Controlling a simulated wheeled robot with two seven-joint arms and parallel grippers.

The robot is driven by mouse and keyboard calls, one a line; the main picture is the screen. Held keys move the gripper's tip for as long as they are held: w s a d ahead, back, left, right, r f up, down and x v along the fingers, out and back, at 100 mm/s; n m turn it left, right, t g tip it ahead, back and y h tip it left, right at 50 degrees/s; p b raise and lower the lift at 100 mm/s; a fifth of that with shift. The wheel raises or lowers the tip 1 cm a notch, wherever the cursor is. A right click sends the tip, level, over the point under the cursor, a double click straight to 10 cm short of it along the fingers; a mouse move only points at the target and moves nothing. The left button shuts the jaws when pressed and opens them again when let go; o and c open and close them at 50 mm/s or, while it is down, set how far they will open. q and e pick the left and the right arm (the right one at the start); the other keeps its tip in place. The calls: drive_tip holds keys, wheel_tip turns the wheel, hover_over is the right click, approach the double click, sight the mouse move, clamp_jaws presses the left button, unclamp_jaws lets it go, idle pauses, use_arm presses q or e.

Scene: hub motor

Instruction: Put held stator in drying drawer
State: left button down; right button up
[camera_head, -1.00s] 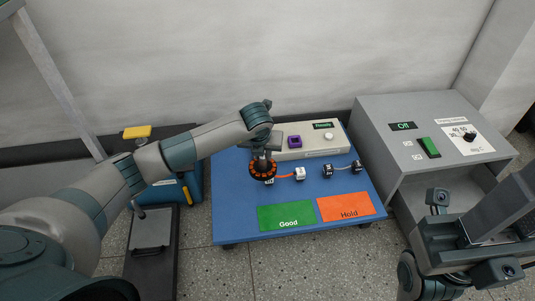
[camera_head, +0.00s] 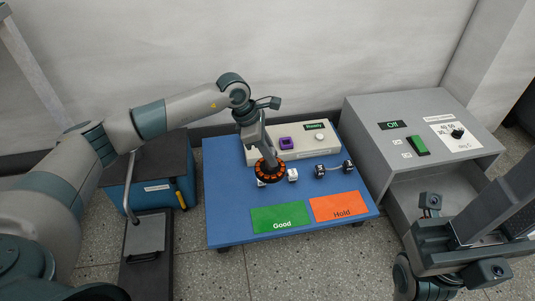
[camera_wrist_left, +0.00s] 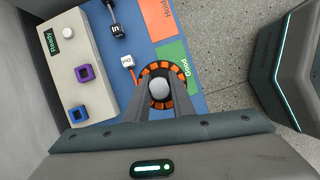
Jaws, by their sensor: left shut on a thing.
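The stator (camera_head: 270,174), a round black ring with orange windings, is held over the blue work table (camera_head: 225,200). My left gripper (camera_head: 266,156) is shut on it from above; the ring also shows between the fingers in the left wrist view (camera_wrist_left: 181,86). The grey drying unit (camera_head: 366,130) stands at the right, with an "Off" display, green switch and dial. Below its top is an open, pale drawer space (camera_head: 408,190), partly hidden by my right arm. My right gripper (camera_head: 462,238) is in front of it; its jaw state is unclear.
On the table are a beige "Ready" box (camera_head: 295,143) with a purple part (camera_head: 285,143), small white and black connectors (camera_head: 320,171), a green "Good" mat (camera_head: 278,217) and an orange "Hold" mat (camera_head: 338,206). A blue cabinet (camera_head: 152,193) stands at the left.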

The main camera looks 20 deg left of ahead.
use_arm(q)
drive_tip(key=s+r+m+g+y, duration=0.2)
drive_tip(key=r+m, duration=0.5)
drive_tip(key=m, duration=0.4)
drive_tip(key=s+r+m+g+y+p, duration=0.1)
drive_tip(key=s+r+m+g, duration=0.3)
drive_tip(key=m, duration=0.7)
wheel_tip(320, 180, up, 4)
drive_tip(key=shift+s+d+f+y, duration=0.25)
drive_tip(key=shift+s+y, duration=0.45)
drive_tip(key=shift+s, duration=0.45)
drive_tip(key=shift+d, duration=0.1)
